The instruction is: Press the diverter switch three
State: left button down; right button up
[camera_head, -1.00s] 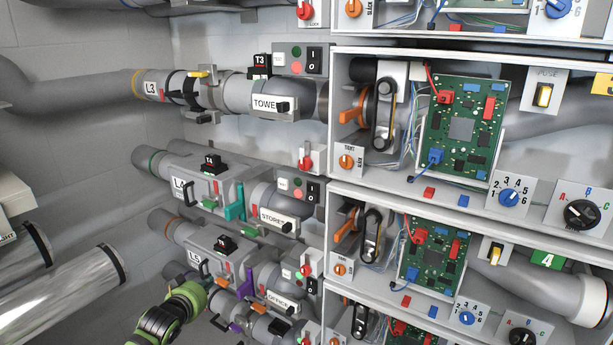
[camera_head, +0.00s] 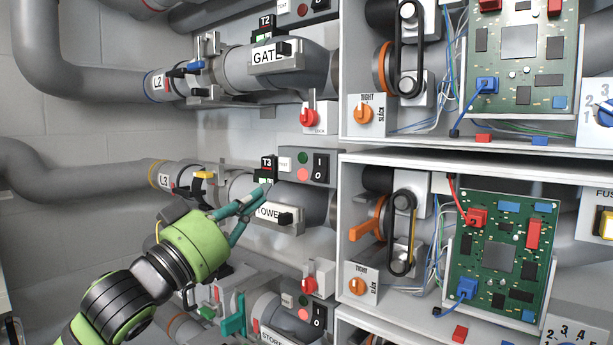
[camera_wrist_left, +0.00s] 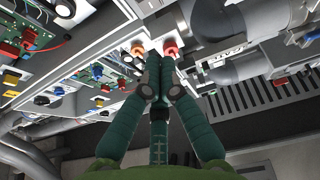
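In the left wrist view the fingers (camera_wrist_left: 158,82) also meet. My right gripper is not in view.
The TOWER plate (camera_head: 272,212) with a black latch sits just under the fingertips. A grey panel (camera_head: 306,166) with test, red and I/O buttons is right of the switch. The T2 block (camera_head: 265,27) is above. An open cabinet of circuit boards (camera_head: 500,240) fills the right.

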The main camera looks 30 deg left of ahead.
pick_arm(q)
jog(key=p, duration=0.7)
send_near(316, 166)
notch_tip(316, 166, up, 5)
jog(key=w, duration=0.2)
jog(key=w+f+p, duration=0.1)
jog(key=w+f, duration=0.1)
jog(key=shift+w+d+p, duration=0.25)
jog(key=shift+w+p, duration=0.05)
jog(key=shift+p, duration=0.1)
jog(key=shift+w+f, duration=0.3)
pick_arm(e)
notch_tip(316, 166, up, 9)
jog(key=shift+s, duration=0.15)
pick_arm(q)
jog(key=shift+f, duration=0.1)
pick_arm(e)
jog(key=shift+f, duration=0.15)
